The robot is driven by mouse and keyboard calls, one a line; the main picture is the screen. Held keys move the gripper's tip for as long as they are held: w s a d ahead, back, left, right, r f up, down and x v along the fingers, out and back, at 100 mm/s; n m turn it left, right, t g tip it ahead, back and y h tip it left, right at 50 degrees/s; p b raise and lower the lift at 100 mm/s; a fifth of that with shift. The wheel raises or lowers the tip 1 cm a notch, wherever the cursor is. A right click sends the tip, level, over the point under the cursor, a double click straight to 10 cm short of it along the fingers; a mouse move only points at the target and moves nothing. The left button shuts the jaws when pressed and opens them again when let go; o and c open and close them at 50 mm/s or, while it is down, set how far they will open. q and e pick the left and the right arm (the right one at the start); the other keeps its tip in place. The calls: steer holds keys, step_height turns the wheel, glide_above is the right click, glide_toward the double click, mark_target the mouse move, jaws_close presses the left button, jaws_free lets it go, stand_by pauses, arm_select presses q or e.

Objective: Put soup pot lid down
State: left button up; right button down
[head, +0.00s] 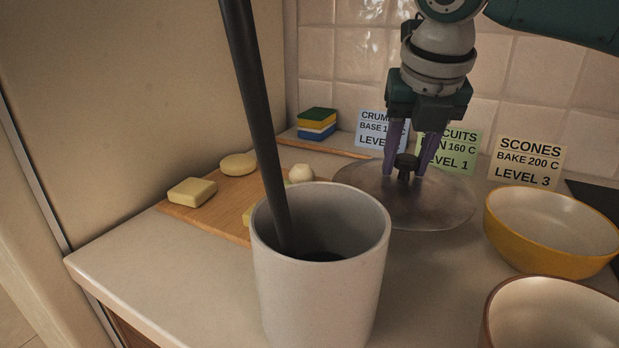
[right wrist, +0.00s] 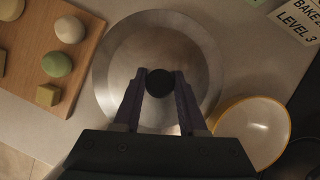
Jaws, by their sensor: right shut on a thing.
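The soup pot lid (head: 440,203) is a round, flat metal disc with a dark knob (head: 406,165). It lies level at the counter surface, or very close to it, behind the white pot; I cannot tell whether it touches. My right gripper (head: 405,172) points down from above with its purple fingers shut on the knob. In the right wrist view the lid (right wrist: 115,75) shows under my right gripper (right wrist: 160,87), with the knob between the fingertips. My left gripper is not in view.
A tall white container (head: 320,290) with a dark pole-like thing in it stands in front. A wooden board (head: 195,216) with several pale pieces lies left. A yellow bowl (head: 550,255) and another bowl (head: 555,320) stand right. Recipe cards (head: 527,162) and sponges (head: 317,124) are behind.

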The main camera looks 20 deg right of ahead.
mark_target(404, 180)
steer(key=shift+f+b, duration=0.35)
steer(key=shift+f, duration=2)
steer(key=shift+f, duration=0.15)
steer(key=shift+c, duration=2.3)
jaws_free()
